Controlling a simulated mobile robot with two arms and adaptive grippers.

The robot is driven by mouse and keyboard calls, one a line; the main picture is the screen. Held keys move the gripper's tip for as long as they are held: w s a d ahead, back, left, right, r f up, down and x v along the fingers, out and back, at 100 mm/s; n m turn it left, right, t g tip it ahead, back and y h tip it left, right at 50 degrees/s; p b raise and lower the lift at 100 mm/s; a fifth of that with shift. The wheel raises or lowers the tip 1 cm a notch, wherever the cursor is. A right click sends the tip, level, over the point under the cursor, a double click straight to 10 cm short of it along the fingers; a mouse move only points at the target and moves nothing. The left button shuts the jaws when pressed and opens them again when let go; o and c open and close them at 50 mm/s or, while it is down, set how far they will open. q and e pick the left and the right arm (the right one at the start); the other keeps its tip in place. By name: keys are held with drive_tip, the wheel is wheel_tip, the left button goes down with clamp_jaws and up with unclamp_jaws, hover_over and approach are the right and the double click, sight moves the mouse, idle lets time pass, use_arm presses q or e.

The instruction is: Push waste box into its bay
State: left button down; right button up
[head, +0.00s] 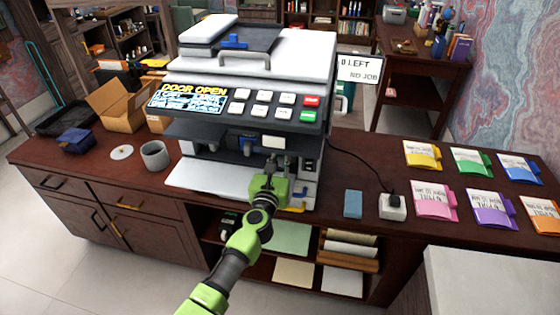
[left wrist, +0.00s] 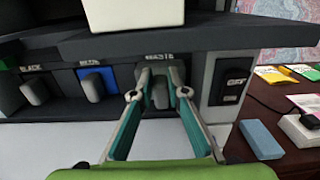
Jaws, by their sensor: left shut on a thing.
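The copier (head: 250,100) stands open at the front on the dark desk, and its panel reads DOOR OPEN. In the left wrist view the waste box (left wrist: 160,92) shows as a grey handle under a WASTE label, in the dark row inside the copier. My left gripper (head: 270,166) reaches into the copier's open front. In the left wrist view its teal fingers (left wrist: 160,94) are on either side of the grey handle and shut on it. The head view hides most of the waste box behind the gripper. My right gripper is not in view.
A grey handle marked BLACK (left wrist: 35,92) and a blue-backed one (left wrist: 92,85) sit left of the waste box. A dark switch (left wrist: 232,80) is to its right. The lowered white door (head: 212,177) lies below. A blue block (head: 352,204) and a white socket (head: 392,206) stand to the right.

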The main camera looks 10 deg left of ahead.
use_arm(q)
drive_tip(key=shift+w+r+b, duration=0.1)
drive_tip(key=shift+w+b, duration=0.6)
drive_tip(key=shift+w, duration=0.85)
drive_tip(key=c, duration=2.2)
unclamp_jaws()
drive_tip(key=o, duration=0.3)
drive_tip(key=shift+s, duration=0.6)
drive_tip(key=s, duration=1)
drive_tip(key=shift+s+a, duration=0.15)
drive_tip(key=shift+s, duration=0.25)
